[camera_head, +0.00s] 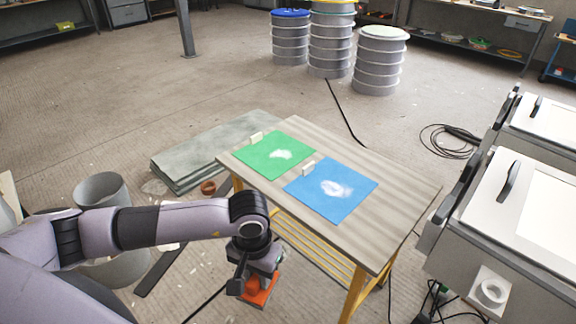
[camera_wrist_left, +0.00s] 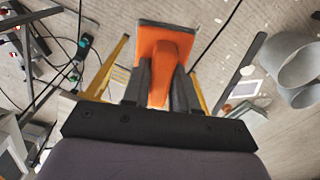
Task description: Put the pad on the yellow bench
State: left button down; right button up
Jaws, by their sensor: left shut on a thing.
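My left gripper (camera_head: 254,276) is shut on an orange pad (camera_head: 262,291) with a raised grip. In the left wrist view the pad (camera_wrist_left: 163,48) sits between the two dark fingers of the gripper (camera_wrist_left: 161,84). The yellow bench (camera_head: 385,238) has a grey wood-grain top and yellow legs. The gripper and pad are in front of the bench's near left side, low in the head view and apart from its top. My right gripper is not in view.
A green sheet (camera_head: 272,156) and a blue sheet (camera_head: 330,190), each with a white patch, lie on the bench. Grey slabs (camera_head: 190,165) lie behind left. A grey bucket (camera_head: 101,190) stands left, a white-lidded machine (camera_head: 520,200) right. The bench's right strip is bare.

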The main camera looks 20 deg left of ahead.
aim_at(383, 226)
jog(key=i+j+z, duration=0.1)
jog(key=j+z, duration=0.4)
jog(key=i+j+z, duration=0.15)
jog(key=z, duration=0.25)
jog(key=j+z, duration=0.4)
jog(key=i+j+z, duration=0.15)
jog(key=j+z, duration=0.25)
jog(key=l, duration=0.15)
